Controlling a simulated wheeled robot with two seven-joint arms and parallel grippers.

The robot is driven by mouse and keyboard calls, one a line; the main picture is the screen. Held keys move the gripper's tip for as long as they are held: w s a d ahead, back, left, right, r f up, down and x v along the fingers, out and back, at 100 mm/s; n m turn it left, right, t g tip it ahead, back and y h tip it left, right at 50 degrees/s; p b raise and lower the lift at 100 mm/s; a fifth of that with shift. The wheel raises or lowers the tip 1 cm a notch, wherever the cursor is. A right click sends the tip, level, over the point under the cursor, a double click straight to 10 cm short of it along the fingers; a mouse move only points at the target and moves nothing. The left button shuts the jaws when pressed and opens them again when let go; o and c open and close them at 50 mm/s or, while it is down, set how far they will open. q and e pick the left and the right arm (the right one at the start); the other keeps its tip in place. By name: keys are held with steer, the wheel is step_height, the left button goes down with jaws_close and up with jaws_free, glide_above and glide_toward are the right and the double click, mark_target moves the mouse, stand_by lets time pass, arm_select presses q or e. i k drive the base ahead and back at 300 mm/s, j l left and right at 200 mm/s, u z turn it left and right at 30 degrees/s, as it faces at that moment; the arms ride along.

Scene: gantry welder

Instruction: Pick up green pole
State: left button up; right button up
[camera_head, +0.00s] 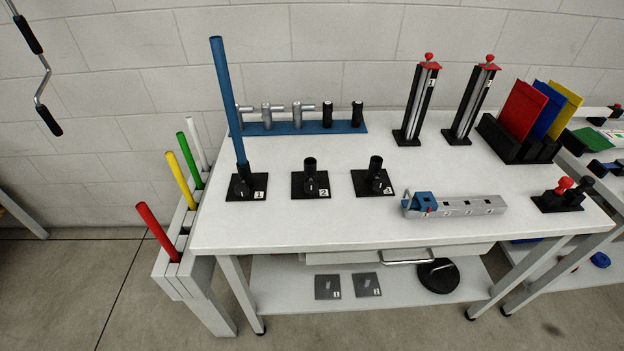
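The green pole (189,160) stands slightly tilted in a white rack (190,258) at the left side of the table. Its upper part shows and its lower end is hidden inside the rack. It is between the yellow pole (180,180) in front and the white pole (196,143) behind. A red pole (157,231) is in the rack's nearest slot. Neither of my grippers is in view, and nothing touches the green pole.
A white table (300,222) stands right of the rack. A tall blue pole (229,105) is upright in holder 1 near the green pole. Holders 2 (311,182) and 3 (374,180) are empty. A black crank handle (38,70) hangs at upper left. Floor at left is clear.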

mark_target(181, 135)
steer(key=i+j+z, duration=0.25)
steer(key=j+z, duration=0.15)
steer(key=j, duration=0.5)
steer(key=i+j+z, duration=0.1)
steer(key=j+z, duration=0.35)
steer(key=j, duration=0.45)
steer(key=j+z, duration=0.4)
steer(key=j, duration=0.5)
